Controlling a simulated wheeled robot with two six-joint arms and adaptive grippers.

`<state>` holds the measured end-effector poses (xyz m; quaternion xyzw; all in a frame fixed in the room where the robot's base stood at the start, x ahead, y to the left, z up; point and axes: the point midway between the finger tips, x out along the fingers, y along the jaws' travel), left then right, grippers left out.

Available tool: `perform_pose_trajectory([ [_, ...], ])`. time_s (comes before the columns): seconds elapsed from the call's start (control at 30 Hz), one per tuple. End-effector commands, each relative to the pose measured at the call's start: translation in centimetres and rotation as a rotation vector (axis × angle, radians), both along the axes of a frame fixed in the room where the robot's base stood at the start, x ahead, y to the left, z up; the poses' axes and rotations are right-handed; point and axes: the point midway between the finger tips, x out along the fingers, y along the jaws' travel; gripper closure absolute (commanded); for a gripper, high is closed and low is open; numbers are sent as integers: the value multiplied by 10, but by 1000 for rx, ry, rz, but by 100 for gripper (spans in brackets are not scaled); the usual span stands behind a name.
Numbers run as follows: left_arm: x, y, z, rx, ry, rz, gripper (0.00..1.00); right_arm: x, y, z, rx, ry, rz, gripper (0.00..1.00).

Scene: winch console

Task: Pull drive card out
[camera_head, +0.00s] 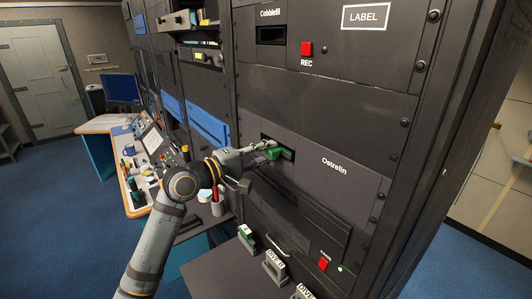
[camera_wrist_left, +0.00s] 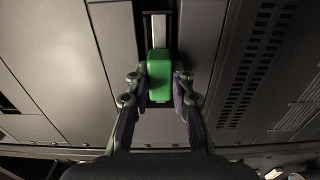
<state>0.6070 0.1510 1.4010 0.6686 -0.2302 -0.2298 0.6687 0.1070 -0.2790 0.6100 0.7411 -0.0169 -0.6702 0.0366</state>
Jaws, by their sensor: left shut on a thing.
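The drive card shows as a green block (camera_head: 282,153) at the slot (camera_head: 268,138) of the "Ostrelin" panel (camera_head: 345,180) in the head view. In the left wrist view its green end (camera_wrist_left: 160,75) stands out of the slot, with a pale strip (camera_wrist_left: 159,30) running behind it into the dark opening. My left gripper (camera_head: 262,153) reaches in from the left and is shut on the green end; in the left wrist view its two fingers (camera_wrist_left: 160,92) press on either side of it. How deep the card sits cannot be told. My right gripper is not in view.
Above is the "Cobblefil" panel (camera_head: 270,55) with a dark slot and a red REC button (camera_head: 307,49). Below are a handle, another red button (camera_head: 323,265) and small labelled blocks (camera_head: 274,265) on a ledge. A console desk (camera_head: 140,165) stands at left.

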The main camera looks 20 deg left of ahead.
Motion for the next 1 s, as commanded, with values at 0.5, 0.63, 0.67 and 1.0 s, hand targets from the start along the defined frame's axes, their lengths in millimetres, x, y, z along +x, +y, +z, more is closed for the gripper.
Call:
perform_pose_trajectory([
  [0.5, -18, 15, -1, 4, 0, 1, 100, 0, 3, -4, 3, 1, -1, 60],
  [0.63, -23, 19, -2, 4, 0, 3, 100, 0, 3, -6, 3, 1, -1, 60],
  [0.67, -24, 20, -1, 4, 0, 3, 100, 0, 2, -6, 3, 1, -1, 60],
  [1.0, -37, 30, -2, 5, -1, 3, 100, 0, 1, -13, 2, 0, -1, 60],
])
